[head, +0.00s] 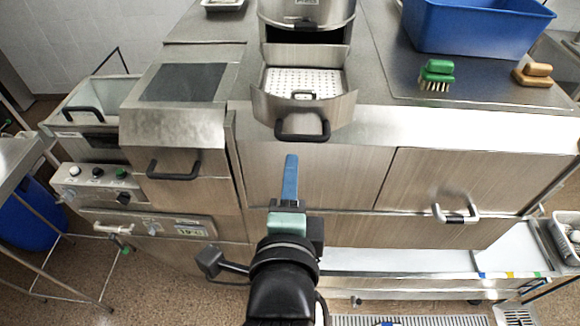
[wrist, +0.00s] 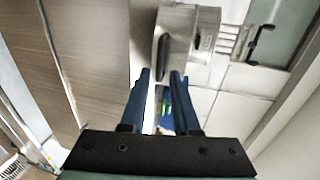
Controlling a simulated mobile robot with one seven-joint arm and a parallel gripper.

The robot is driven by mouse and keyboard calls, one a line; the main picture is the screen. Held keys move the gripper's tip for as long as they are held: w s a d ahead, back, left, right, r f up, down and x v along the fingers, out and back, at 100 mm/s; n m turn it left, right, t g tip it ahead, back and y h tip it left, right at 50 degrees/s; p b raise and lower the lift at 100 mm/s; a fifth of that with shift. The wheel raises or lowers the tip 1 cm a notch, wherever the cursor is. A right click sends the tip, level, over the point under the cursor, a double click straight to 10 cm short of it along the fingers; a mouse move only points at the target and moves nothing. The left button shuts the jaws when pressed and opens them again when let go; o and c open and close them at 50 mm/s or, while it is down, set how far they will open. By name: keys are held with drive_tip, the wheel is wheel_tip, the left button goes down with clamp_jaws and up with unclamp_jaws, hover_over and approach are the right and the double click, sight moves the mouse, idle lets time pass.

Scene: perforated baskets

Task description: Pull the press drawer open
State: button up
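The press (head: 306,14) is a rounded metal unit at the back middle of the counter. Its drawer (head: 341,110) stands out from the body, with a white perforated floor showing inside. The drawer's black handle (head: 302,137) is on its front face. My gripper (head: 290,160) has blue fingers, which overlap in the head view, their tips just short of the handle in the picture. In the wrist view my gripper (wrist: 160,74) is open, with a clear gap between the fingers. The dark handle (wrist: 162,55) shows between and beyond the fingertips; I see no grip on it.
A fryer-like unit with a black handle (head: 174,168) stands left. A cabinet handle (head: 455,214) sticks out at right.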

drive_tip(key=v, duration=0.2)
drive_tip(key=shift+s, duration=0.3)
idle(0.4)
drive_tip(key=w+r+n+t+b, duration=0.3)
drive_tip(key=r+n+t+b, duration=0.45)
drive_tip(key=r, duration=0.65)
drive_tip(key=s+d+r+n+t+b, duration=0.2)
drive_tip(key=s+r+n+t+b, duration=0.3)
drive_tip(key=r+n, duration=0.65)
wheel_tip(320, 180, down, 22)
drive_tip(key=w+a+m+b, duration=0.1)
drive_tip(key=b, duration=2.2)
drive_tip(key=shift+w+a+g, duration=0.15)
drive_tip(key=shift+w+g, duration=0.05)
drive_tip(key=shift+g, duration=0.15)
